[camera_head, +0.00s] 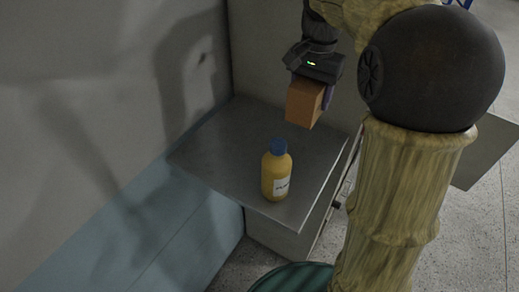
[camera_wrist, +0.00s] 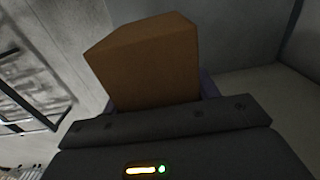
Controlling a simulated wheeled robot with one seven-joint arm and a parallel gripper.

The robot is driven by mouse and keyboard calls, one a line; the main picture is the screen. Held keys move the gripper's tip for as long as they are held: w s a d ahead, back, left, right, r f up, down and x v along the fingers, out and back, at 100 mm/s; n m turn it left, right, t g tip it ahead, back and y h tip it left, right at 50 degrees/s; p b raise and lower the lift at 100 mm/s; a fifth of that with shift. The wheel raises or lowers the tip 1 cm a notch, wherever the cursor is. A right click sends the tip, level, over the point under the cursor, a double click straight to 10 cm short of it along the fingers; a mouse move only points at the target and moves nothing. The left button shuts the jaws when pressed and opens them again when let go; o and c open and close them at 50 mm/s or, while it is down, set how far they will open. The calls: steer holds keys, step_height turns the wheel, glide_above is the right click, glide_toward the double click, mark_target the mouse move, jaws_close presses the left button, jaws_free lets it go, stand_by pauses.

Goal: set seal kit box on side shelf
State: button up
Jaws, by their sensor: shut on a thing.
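The seal kit box (camera_head: 304,103) is a plain orange-brown box. My gripper (camera_head: 318,88) is shut on it and holds it above the back right part of the side shelf (camera_head: 225,153), a grey metal surface. The box looks apart from the shelf, though the exact height is hard to tell. In the wrist view the box (camera_wrist: 146,62) fills the upper middle, held between the fingers, which it mostly hides. The shelf is not clearly recognisable in the wrist view.
A yellow bottle (camera_head: 277,172) with a blue cap and a white label stands upright on the shelf's front right part. The shelf's left and back parts are clear. Grey walls (camera_head: 130,70) rise on the left and behind. A dark green round object (camera_head: 290,279) shows below.

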step_height(320, 180, down, 5)
steer(key=shift+w+r+b, duration=0.1)
steer(key=shift+r+b, duration=0.1)
steer(key=shift+b, duration=0.9)
steer(key=shift+f, duration=0.2)
step_height(320, 180, down, 5)
steer(key=shift+p, duration=0.9)
steer(key=shift+f, duration=0.45)
steer(key=shift+r, duration=0.1)
